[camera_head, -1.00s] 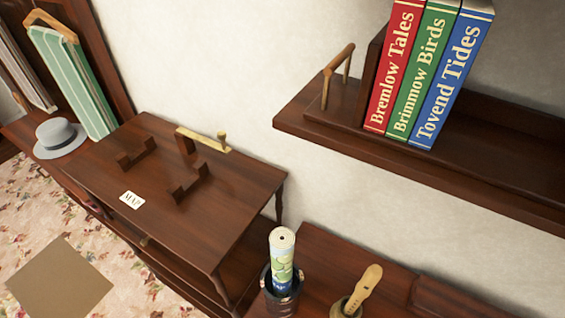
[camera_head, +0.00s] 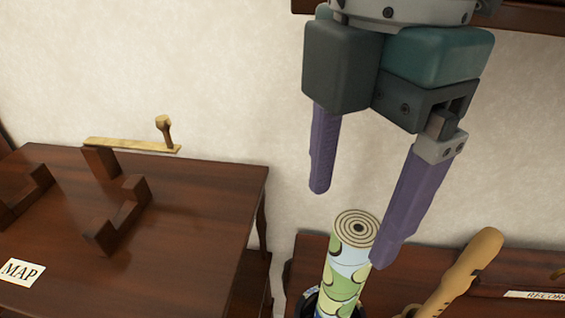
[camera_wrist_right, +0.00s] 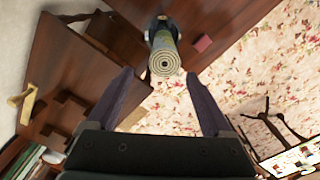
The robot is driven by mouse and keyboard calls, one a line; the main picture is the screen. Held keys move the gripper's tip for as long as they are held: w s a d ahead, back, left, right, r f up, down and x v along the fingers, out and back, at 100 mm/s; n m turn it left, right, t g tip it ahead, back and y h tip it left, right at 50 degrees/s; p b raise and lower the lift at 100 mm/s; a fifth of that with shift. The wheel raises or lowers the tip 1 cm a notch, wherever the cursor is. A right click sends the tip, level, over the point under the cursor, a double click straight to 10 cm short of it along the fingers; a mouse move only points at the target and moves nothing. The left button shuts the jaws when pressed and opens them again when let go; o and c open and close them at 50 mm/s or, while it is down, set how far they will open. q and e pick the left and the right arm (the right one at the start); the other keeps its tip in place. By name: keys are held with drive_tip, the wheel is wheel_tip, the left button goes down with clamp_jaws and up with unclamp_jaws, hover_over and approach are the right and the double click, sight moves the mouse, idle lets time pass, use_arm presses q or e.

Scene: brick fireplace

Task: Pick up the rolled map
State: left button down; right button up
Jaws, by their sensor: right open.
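The rolled map (camera_head: 346,265) stands upright in a dark round holder (camera_head: 311,303) on the dark wooden surface. Its top end shows spiral layers. My right gripper (camera_head: 348,228) points downward just above the map, its two purple fingers apart and empty. In the right wrist view, the map (camera_wrist_right: 164,52) lies ahead of the open fingers (camera_wrist_right: 166,88), centred between them in the picture. A MAP label (camera_head: 20,271) lies on the side table (camera_head: 190,235), near dark wooden cradle brackets (camera_head: 122,214). My left gripper is not in view.
A wooden recorder (camera_head: 458,275) leans to the right of the map. A RECORDER label (camera_head: 535,295) is at the right edge. A dark shelf (camera_head: 520,17) is above.

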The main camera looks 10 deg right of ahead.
sight(352, 226)
drive_tip(key=shift+w+d+f, duration=0.15)
drive_tip(key=shift+d+f, duration=0.05)
drive_tip(key=shift+f, duration=0.1)
wheel_tip(352, 226, down, 4)
drive_tip(key=shift+d, duration=0.15)
drive_tip(key=f, duration=0.2)
drive_tip(key=d+f+p, duration=0.1)
drive_tip(key=f, duration=0.1)
drive_tip(key=shift+s+f, duration=0.2)
drive_tip(key=shift+f, duration=0.45)
drive_tip(key=shift+c, duration=0.2)
drive_tip(key=shift+a, duration=0.1)
clamp_jaws()
